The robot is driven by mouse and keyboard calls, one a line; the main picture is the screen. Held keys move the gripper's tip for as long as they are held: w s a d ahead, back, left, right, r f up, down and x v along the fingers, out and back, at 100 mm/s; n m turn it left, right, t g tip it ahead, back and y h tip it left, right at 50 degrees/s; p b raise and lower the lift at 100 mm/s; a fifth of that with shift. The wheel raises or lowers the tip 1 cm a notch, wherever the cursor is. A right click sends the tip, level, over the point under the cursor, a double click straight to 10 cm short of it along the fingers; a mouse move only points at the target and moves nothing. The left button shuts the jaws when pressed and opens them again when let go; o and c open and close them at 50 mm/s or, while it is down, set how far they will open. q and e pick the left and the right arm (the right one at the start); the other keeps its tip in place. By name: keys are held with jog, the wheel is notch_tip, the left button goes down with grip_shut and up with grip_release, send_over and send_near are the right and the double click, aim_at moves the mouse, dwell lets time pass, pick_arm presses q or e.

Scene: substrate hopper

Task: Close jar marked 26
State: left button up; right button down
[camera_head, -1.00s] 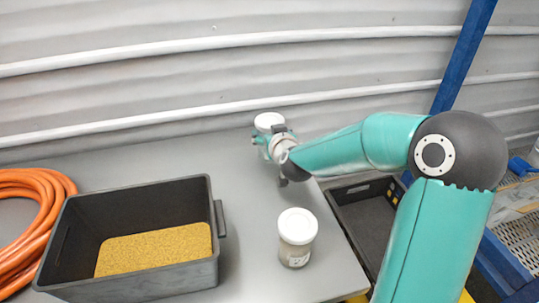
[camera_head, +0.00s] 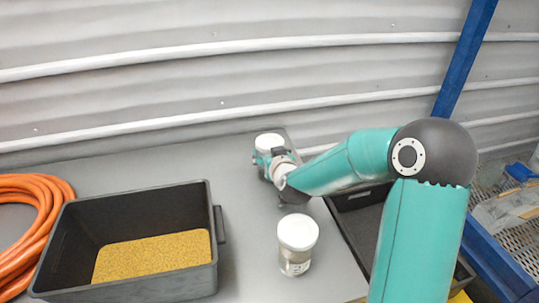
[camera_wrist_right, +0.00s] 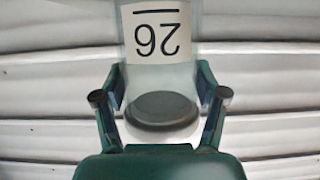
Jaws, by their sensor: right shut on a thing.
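The jar marked 26 shows its label (camera_wrist_right: 157,35) upside down in the right wrist view, on a clear body with a dark round end (camera_wrist_right: 161,109). In the head view its white top (camera_head: 270,142) shows above my right gripper (camera_head: 268,160), near the back edge of the table. My right gripper is shut on this jar, with one finger on each side of it in the wrist view (camera_wrist_right: 160,92). I cannot tell how tightly the white top sits. My left gripper is out of view.
Another white-topped jar (camera_head: 296,247) stands nearer on the grey table (camera_head: 250,200); its label is too small to read. A dark bin (camera_head: 212,245) with yellow-brown grains and an orange hose (camera_head: 30,225) are at left. A dark crate (camera_head: 360,200) lies beyond the table's right edge.

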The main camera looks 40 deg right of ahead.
jog(key=shift+c, duration=0.3)
grip_release()
jog(key=v, duration=0.7)
jog(key=shift+s+b, duration=0.25)
jog(key=shift+b, duration=0.1)
jog(key=shift+r, duration=0.2)
